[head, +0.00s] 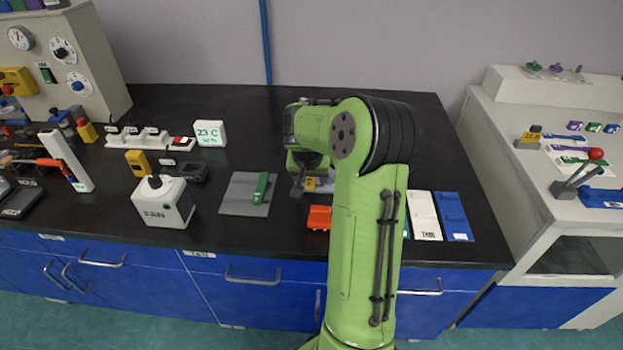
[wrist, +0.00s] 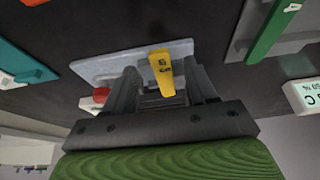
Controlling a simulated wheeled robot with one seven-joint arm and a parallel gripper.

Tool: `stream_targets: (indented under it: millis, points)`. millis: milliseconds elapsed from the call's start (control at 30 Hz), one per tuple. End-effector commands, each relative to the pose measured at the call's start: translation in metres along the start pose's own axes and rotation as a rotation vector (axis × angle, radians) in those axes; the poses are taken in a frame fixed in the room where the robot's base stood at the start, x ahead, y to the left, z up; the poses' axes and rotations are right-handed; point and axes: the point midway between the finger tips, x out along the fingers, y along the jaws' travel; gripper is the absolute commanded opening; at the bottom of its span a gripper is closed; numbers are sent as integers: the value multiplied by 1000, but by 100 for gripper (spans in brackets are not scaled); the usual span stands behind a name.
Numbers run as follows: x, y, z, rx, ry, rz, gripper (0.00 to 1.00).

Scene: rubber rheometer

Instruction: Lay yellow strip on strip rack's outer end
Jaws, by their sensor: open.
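The yellow strip (wrist: 164,72), with dark marks on it, shows between my gripper's dark fingers in the wrist view. A small yellow part of it (head: 310,184) shows beside my gripper (head: 299,186) in the head view. My gripper (wrist: 162,92) is open, its fingers on either side of the strip with gaps visible. A pale grey plate (wrist: 112,66), possibly the strip rack, lies behind the strip and fingers. My fingers hide part of it. I cannot tell whether the strip rests on it. In the head view my arm covers much of this area.
A green bar (head: 261,187) lies on a grey mat (head: 235,196) to the left. An orange block (head: 319,217) is near the front. White (head: 424,216) and blue (head: 454,216) panels lie right of my arm. A white fan box (head: 163,203) stands left.

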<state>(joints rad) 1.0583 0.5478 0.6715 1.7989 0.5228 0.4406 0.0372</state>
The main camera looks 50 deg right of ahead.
Motion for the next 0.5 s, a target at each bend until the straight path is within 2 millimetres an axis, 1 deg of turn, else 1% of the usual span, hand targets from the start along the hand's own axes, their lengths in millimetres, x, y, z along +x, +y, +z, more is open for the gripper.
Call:
stream_targets:
  millis: [33, 100, 300, 367, 500]
  points:
    - [10, 0, 1, 0, -1, -2, 56]
    - [15, -1, 1, -1, 0, -1, 56]
    - [14, 0, 0, -2, 1, 0, 56]
    - [14, 0, 0, -2, 1, 0, 49]
    - [14, 0, 0, -1, 1, 0, 27]
